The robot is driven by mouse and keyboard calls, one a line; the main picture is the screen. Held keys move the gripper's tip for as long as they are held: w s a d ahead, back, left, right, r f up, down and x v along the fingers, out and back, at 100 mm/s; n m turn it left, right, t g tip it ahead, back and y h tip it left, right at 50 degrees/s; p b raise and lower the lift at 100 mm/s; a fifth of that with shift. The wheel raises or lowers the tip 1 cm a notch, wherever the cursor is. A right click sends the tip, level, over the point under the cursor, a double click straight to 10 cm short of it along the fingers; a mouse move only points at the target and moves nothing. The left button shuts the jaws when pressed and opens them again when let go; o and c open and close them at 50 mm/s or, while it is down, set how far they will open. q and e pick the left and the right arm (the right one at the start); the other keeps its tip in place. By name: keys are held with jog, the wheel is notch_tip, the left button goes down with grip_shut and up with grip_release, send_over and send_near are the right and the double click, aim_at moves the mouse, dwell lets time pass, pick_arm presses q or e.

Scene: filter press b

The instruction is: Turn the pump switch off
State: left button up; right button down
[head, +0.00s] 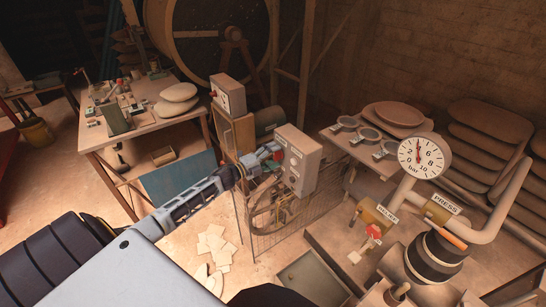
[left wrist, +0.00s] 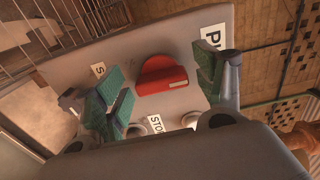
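The pump switch is a red rotary knob (left wrist: 162,75) on a pale panel, seen close up in the left wrist view. Partly hidden labels stand around it, one beginning with P and one reading STO. In the head view the panel is the front of a grey box (head: 306,160). My left gripper (head: 268,156) is at the left side of this box. Its green-padded fingers (left wrist: 158,82) are spread, one on each side of the red knob, with gaps between pads and knob. I cannot tell their exact distance from the panel. My right gripper is not in view.
A second box with a dial (head: 229,96) stands just left of the panel. A pressure gauge (head: 424,157) with pipes and a red-handled valve (head: 374,231) stands to the right. A workbench (head: 150,122) is at the left. Papers (head: 214,243) lie on the floor.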

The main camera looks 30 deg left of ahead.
pick_arm(q)
jog(key=shift+s, duration=0.1)
dwell(0.3)
jog(key=v, duration=1.1)
jog(key=shift+s+a, duration=0.15)
jog(key=shift+s, duration=0.2)
dwell(0.5)
jog(key=shift+f, duration=0.1)
jog(key=shift+n, duration=0.3)
dwell(0.3)
